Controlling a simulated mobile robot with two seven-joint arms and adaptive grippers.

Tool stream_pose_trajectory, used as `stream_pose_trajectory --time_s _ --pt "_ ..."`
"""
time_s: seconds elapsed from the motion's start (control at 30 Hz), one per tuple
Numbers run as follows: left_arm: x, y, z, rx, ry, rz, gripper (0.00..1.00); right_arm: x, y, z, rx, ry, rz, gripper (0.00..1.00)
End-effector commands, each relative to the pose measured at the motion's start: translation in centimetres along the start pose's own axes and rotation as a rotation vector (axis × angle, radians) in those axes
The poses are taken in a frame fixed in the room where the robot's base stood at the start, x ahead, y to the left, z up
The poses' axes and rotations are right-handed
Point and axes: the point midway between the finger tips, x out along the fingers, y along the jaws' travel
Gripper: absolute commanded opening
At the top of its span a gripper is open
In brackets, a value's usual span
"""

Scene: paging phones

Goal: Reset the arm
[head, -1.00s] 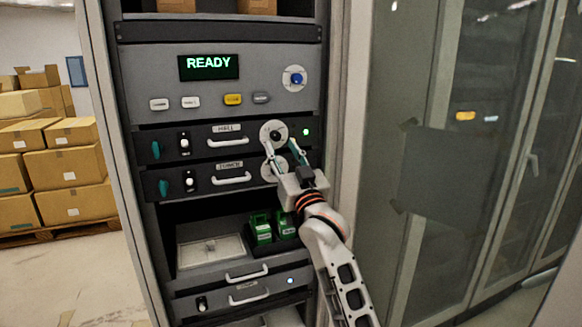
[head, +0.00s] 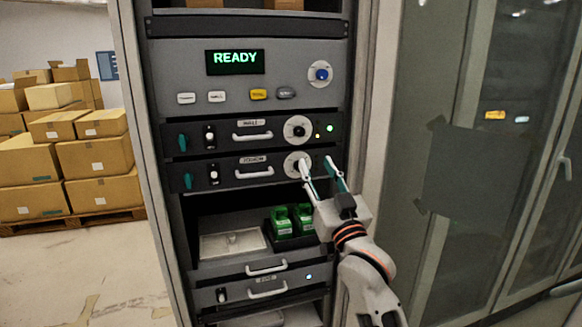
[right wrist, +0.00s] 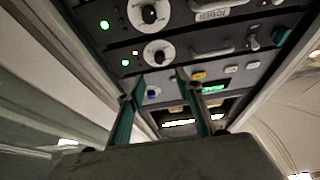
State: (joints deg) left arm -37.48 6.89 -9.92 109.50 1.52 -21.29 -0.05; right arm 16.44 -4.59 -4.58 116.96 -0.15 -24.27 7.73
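My right gripper (head: 317,164) is open and empty in front of the rack's right side. In the head view one fingertip overlaps the lower round dial (head: 291,162); I cannot tell whether it touches. The upper dial (head: 298,129) is clear of the fingers. In the right wrist view, which shows the rack upside down, the gripper (right wrist: 158,92) has its fingers spread with nothing between them. Both dials show there, the upper one (right wrist: 157,53) and the lower one (right wrist: 149,15), beyond the fingertips. My left gripper is not in view.
The rack's display (head: 235,62) reads READY above several buttons and a blue knob (head: 320,74). Green phone-like units (head: 282,221) stand in an open bay by a pale tray (head: 232,244). Glass-doored cabinets (head: 470,165) flank the right; stacked boxes (head: 95,155) stand left.

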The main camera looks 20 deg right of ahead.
Motion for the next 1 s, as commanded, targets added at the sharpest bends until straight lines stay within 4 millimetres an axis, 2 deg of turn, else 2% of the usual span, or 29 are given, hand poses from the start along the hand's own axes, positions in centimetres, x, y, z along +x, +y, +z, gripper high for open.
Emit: stream_pose_trajectory --time_s 0.07,0.17,0.27,0.37,0.4,0.5,0.57,0.7,0.77,0.9,1.0 --pt "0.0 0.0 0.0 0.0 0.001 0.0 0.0 -0.1 0.0 0.2 -0.001 -0.004 0.0 0.35" --pt "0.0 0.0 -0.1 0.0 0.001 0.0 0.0 -0.9 -0.1 2.2 -0.008 -0.038 -0.004 0.35" --pt "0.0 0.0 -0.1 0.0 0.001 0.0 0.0 -3.0 -0.2 6.4 -0.026 -0.112 -0.014 0.35" --pt "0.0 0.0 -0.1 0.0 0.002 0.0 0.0 -6.5 -0.4 12.1 -0.048 -0.215 -0.03 0.35" --pt "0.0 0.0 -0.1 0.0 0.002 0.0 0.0 -8.2 -0.5 14.4 -0.057 -0.259 -0.038 0.35" --pt "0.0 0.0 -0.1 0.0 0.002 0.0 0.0 -12.8 -0.8 19.6 -0.078 -0.365 -0.06 0.35" --pt "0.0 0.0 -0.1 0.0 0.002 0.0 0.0 -15.8 -1.0 22.6 -0.09 -0.429 -0.074 0.35" --pt "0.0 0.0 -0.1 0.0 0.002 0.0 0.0 -23.4 -1.3 28.5 -0.114 -0.576 -0.109 0.35" --pt "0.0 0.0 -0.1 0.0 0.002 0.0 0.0 -26.9 -1.4 30.8 -0.124 -0.639 -0.125 0.35" --pt "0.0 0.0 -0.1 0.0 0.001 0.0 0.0 -35.6 -1.7 35.0 -0.143 -0.783 -0.167 0.35" --pt "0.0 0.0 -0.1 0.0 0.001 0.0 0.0 -41.5 -1.9 37.0 -0.154 -0.874 -0.195 0.35"
